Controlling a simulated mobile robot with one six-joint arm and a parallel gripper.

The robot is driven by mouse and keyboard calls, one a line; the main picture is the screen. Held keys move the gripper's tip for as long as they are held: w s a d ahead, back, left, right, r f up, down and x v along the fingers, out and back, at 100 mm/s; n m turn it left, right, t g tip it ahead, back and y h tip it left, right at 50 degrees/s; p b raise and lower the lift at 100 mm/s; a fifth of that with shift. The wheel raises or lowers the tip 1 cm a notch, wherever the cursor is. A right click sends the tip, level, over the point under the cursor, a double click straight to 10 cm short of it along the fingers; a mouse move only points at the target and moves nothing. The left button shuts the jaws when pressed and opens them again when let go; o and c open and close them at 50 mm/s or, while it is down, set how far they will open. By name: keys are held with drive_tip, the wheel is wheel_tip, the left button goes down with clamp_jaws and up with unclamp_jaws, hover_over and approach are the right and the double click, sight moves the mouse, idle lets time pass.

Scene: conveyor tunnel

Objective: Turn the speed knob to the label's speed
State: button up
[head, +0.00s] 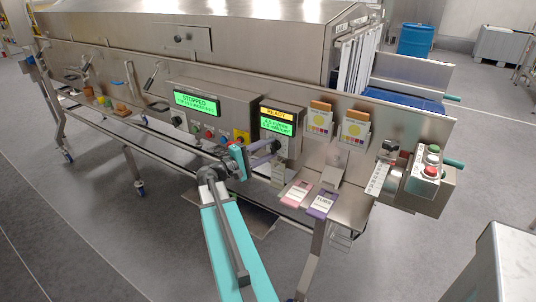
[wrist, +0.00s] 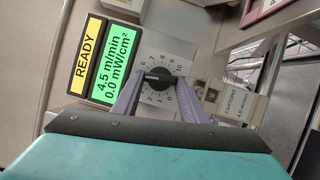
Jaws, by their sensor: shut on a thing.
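The speed knob (wrist: 160,77) is a dark round knob on a pale dial plate (wrist: 170,60) with numbers around it. My gripper (wrist: 157,84) is shut on it, one finger on each side; the fingers cover part of the dial. A light pointer line on the knob points left in the wrist view. Beside it, the green display (wrist: 117,66) reads 4.5 m/min and 0.0 mW/cm². A label (wrist: 237,105) reads CARTONS and, in small print, what looks like 4.0 m/min. In the head view, my gripper (head: 268,149) is at the control box under the small display (head: 278,126).
A larger panel (head: 197,104) reading STOPPED, with several buttons, is left of my gripper. Pink (head: 296,194) and purple (head: 322,204) tags lie on a shelf to the right. A button box (head: 428,173) with red and green buttons is at the right end.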

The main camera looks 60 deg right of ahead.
drive_tip(key=shift+f+n+h+b, duration=0.2)
drive_tip(key=shift+n+h+b, duration=0.4)
drive_tip(key=shift+n, duration=1.1)
drive_tip(key=o, duration=1)
drive_tip(key=shift+o, duration=0.2)
drive_tip(key=shift+a, duration=0.1)
drive_tip(key=b+v, duration=0.2)
drive_tip(key=v, duration=1.1)
drive_tip(key=shift+a, duration=0.3)
